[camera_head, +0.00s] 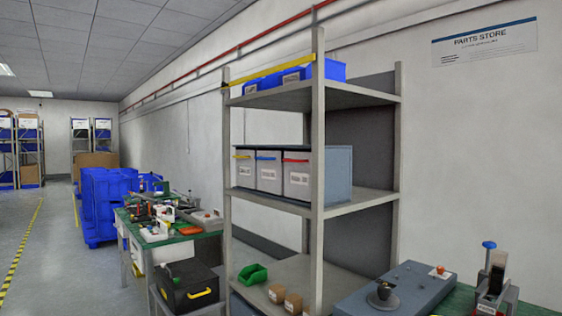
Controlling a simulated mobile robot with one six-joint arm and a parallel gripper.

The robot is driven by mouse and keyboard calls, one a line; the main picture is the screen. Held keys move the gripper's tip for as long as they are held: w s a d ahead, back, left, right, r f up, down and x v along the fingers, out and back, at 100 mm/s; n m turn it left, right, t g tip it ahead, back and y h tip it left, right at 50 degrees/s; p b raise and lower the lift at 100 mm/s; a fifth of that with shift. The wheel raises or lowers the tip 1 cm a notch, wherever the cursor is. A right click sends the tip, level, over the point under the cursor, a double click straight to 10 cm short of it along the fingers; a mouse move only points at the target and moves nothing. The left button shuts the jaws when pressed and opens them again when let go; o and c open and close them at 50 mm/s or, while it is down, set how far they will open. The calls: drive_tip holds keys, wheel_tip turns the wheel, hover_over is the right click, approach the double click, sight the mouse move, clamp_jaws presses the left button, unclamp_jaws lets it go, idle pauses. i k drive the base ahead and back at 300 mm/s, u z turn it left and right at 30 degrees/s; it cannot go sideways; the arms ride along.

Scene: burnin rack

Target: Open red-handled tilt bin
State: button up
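A grey cabinet of tilt bins (338,176) stands on the middle shelf of a grey rack. Its front has three bins side by side, each with a coloured handle and a white label. The red-handled tilt bin (298,178) is the right one, nearest me, and looks shut. The blue-handled bin (268,175) is in the middle and the yellow-handled bin (244,171) is on the left; both look shut. My gripper is not in view.
The rack's front upright (318,230) stands just right of the red-handled bin. Blue bins (322,70) sit on the top shelf. A cluttered green bench (185,232) stands left; a grey panel (398,290) is front right. The floor is open far left.

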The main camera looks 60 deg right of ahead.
sight(297, 191)
drive_tip(key=z, duration=0.05)
drive_tip(key=i, duration=0.95)
drive_tip(key=u, duration=0.05)
